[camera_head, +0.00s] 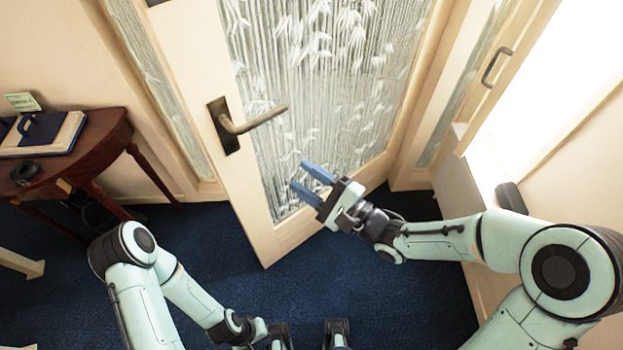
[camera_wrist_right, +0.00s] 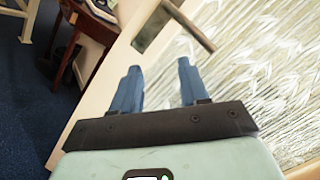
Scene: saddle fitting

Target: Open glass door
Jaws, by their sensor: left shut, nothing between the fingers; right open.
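The glass door (camera_head: 205,70) has a pale wooden frame and a patterned glass pane (camera_head: 320,85). It stands partly open, its lower free corner out over the carpet and away from the left jamb. Its bronze lever handle (camera_head: 250,122) is on the left stile and also shows at the top of the right wrist view (camera_wrist_right: 190,25). My right gripper (camera_head: 311,183) is open and empty in front of the lower pane, below and right of the handle. Its blue fingers (camera_wrist_right: 158,67) point towards the door. My left gripper (camera_head: 262,332) is low at the bottom edge, shut and empty, partly hidden.
A dark wooden table (camera_head: 105,140) with a book (camera_head: 45,133) on it stands at the left. A pale side panel with a handle (camera_head: 496,66) is at the right. Blue carpet (camera_head: 330,275) is clear below the door.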

